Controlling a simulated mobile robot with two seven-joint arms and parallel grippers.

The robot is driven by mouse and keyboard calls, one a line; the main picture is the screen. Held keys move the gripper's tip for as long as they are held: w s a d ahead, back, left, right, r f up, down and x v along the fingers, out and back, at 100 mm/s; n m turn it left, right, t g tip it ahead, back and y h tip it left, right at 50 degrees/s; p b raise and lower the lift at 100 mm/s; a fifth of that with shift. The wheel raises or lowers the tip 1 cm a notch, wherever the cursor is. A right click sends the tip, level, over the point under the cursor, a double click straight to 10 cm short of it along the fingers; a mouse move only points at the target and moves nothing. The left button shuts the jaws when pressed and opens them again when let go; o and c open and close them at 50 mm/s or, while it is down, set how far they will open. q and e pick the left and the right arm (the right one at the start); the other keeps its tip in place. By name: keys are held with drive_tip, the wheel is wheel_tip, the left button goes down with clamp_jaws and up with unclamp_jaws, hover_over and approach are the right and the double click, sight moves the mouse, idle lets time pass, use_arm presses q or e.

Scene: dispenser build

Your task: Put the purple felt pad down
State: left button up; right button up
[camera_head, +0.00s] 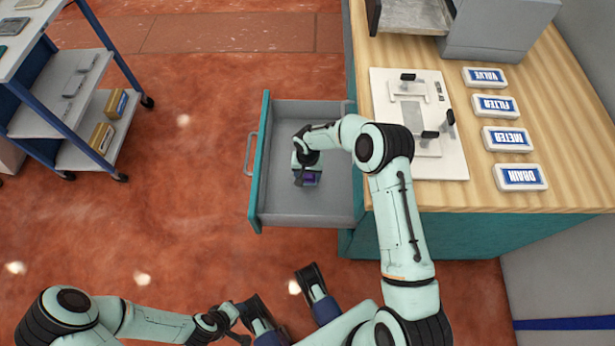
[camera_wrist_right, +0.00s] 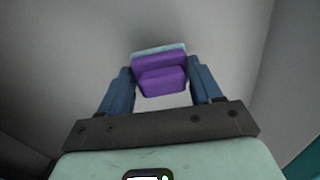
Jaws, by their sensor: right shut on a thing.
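The purple felt pad (camera_head: 312,178) is held by my right gripper (camera_head: 306,178) inside the open drawer (camera_head: 285,115). In the right wrist view, the pad (camera_wrist_right: 160,75) sits between the two blue fingers of the right gripper (camera_wrist_right: 162,80), which is shut on it. A pale blue strip shows along the pad's far edge. The grey drawer floor (camera_wrist_right: 60,70) lies beyond it; I cannot tell whether the pad touches it. My left gripper (camera_head: 235,325) is low in the head view, outside the drawer, and its jaws are not clear.
The drawer has a teal front (camera_head: 258,165) with a handle and comes out of a wood-topped cabinet (camera_head: 555,120). On top are a white board (camera_head: 455,165) with fixtures and several labelled blocks, such as DRAIN (camera_head: 520,177). A shelf cart (camera_head: 85,150) stands at left. Floor between is clear.

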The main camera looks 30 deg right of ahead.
sight(305, 176)
wheel_tip(305, 176, down, 2)
drive_tip(key=shift+f, duration=0.25)
use_arm(q)
drive_tip(key=shift+w+a+f, duration=0.2)
drive_tip(key=shift+w+f, duration=0.15)
drive_tip(key=shift+w, duration=0.05)
use_arm(e)
drive_tip(key=o, duration=1.2)
drive_tip(key=shift+r, duration=0.1)
drive_tip(key=shift+o, duration=0.2)
use_arm(q)
drive_tip(key=shift+g, duration=0.6)
drive_tip(key=s+r, duration=0.1)
drive_tip(key=s+d+r+p, duration=0.2)
drive_tip(key=s, duration=0.1)
drive_tip(key=shift+r, duration=0.15)
use_arm(e)
drive_tip(key=r, duration=0.4)
drive_tip(key=a+r, duration=0.1)
drive_tip(key=r, duration=0.8)
drive_tip(key=shift+s+a, duration=0.15)
drive_tip(key=shift+s, duration=0.1)
use_arm(q)
drive_tip(key=shift+a, duration=0.1)
